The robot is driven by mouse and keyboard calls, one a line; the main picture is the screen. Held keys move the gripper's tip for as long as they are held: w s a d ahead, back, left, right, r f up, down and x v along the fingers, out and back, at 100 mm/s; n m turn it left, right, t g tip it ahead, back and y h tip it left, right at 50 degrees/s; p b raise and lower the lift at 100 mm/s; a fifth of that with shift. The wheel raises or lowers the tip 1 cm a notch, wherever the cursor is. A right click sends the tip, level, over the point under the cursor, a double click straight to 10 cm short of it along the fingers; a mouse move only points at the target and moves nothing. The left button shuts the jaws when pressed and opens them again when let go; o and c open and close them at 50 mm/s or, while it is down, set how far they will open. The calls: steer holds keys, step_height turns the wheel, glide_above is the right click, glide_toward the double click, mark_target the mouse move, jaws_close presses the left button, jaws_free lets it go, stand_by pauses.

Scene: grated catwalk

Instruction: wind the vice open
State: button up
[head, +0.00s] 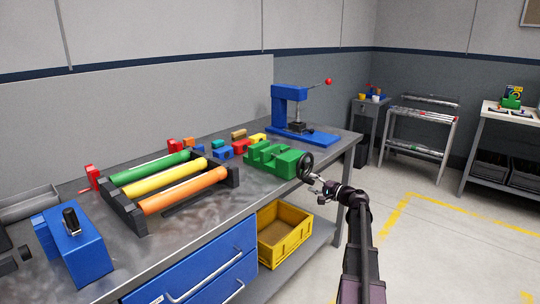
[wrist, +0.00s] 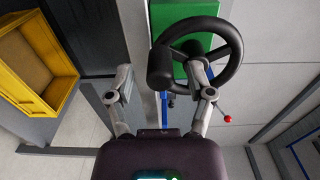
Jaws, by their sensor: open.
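The green vice (head: 272,157) sits near the front edge of the metal workbench, and its end also shows at the top of the wrist view (wrist: 182,14). Its black handwheel (head: 305,167) faces my arm, with a dark grip on the left of its rim in the wrist view (wrist: 160,68). My gripper (wrist: 164,84) is open, its two fingers spread apart below the wheel in that view. The grip lies near the gap between the fingertips, with the right fingertip overlapping the wheel. I cannot tell whether they touch. In the head view my gripper (head: 322,187) is just in front of the wheel.
A blue press (head: 290,105) with a red-tipped lever stands behind the vice. A rack of coloured rollers (head: 165,183) and several small blocks lie to the left. A yellow bin (head: 284,235) is on the lower shelf. The floor at right is open.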

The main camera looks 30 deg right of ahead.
steer(key=shift+s, duration=0.1)
steer(key=v, duration=0.8)
stand_by(0.5)
stand_by(0.5)
